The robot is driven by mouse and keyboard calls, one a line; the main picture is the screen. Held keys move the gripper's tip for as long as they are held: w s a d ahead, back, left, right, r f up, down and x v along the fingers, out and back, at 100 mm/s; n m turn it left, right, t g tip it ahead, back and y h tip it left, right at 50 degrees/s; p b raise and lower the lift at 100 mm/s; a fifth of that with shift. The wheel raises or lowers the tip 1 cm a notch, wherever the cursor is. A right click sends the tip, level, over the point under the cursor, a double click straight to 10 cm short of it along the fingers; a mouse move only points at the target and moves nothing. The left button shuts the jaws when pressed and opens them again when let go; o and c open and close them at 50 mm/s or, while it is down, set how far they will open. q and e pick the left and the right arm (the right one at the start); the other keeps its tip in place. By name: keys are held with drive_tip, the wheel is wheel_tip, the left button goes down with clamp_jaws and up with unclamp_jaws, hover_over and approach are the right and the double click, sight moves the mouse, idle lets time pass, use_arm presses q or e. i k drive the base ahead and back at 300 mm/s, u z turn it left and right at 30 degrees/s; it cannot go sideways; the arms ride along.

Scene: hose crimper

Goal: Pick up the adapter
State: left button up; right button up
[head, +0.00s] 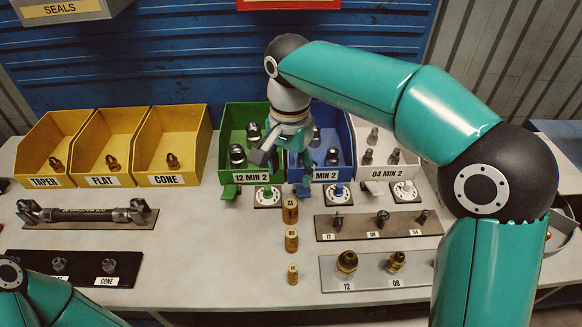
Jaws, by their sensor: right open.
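No part is marked as the adapter, so I cannot tell which one it is. Brass threaded fittings stand on the grey plate (320,285) at front right, a larger one (347,262) at label 12 and a smaller one (396,261) at label 08. Single brass fittings also sit in the yellow TAPER (56,163), FLAT (112,162) and CONE (172,161) bins. My right gripper (284,168) is open, pointing down at the fronts of the green and blue bins. It hides parts of both. My left gripper is out of view; only my left arm shows at lower left.
The green bin (231,125) holds dark fittings, beside the blue bin (342,140) and white bin (402,172). Brass sleeves (291,240) stand in a column at centre. A hose assembly (85,214) lies at left. Bare bench lies left of the sleeves.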

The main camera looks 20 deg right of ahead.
sight(348, 258)
drive_tip(key=k, duration=1)
